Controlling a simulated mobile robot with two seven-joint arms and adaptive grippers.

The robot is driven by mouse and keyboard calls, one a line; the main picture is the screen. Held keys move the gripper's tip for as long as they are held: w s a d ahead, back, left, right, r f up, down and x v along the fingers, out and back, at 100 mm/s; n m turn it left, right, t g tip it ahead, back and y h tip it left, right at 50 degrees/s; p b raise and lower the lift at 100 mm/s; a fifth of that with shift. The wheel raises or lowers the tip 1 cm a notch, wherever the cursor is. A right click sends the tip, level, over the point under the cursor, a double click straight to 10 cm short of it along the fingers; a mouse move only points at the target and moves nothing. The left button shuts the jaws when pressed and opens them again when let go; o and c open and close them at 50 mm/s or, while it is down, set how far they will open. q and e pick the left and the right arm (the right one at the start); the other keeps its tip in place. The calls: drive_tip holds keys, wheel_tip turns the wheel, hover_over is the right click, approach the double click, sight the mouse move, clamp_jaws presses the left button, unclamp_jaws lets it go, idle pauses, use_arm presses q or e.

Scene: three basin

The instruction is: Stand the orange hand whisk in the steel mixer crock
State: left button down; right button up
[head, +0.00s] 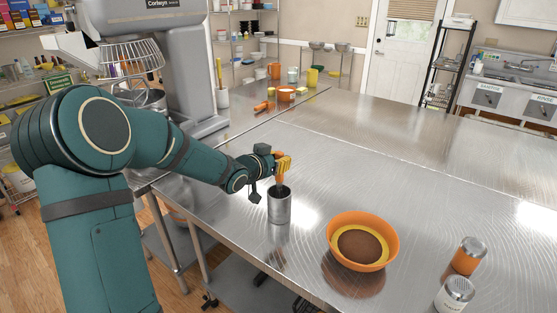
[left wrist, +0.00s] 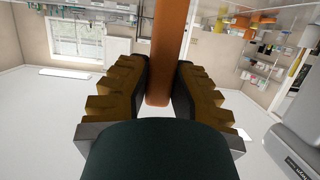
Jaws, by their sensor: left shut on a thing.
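The steel mixer crock (head: 279,209) stands upright on the steel table, left of the orange bowl. My left gripper (head: 284,164), with yellow fingers, is just above the crock's mouth. It is shut on the orange hand whisk (head: 278,181), whose handle runs down from the fingers toward the mouth. In the left wrist view the orange handle (left wrist: 172,45) lies between the two finger pads (left wrist: 160,92). The whisk's lower end is not visible; it seems to be at or inside the crock's mouth, and I cannot tell how deep. My right gripper is out of view.
An orange bowl (head: 338,232) with brown and yellow contents stands right of the crock. Two shakers (head: 468,256) (head: 455,295) are at the front right. A large grey mixer (head: 185,70) stands at the left back. The table's right and far parts are mostly clear.

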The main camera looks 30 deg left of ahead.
use_arm(q)
drive_tip(key=shift+f+b, duration=0.4)
drive_tip(key=shift+f, duration=0.2)
drive_tip(key=c, duration=0.9)
unclamp_jaws()
drive_tip(key=shift+r, duration=0.1)
drive_tip(key=p+v, duration=0.1)
drive_tip(key=v, duration=0.2)
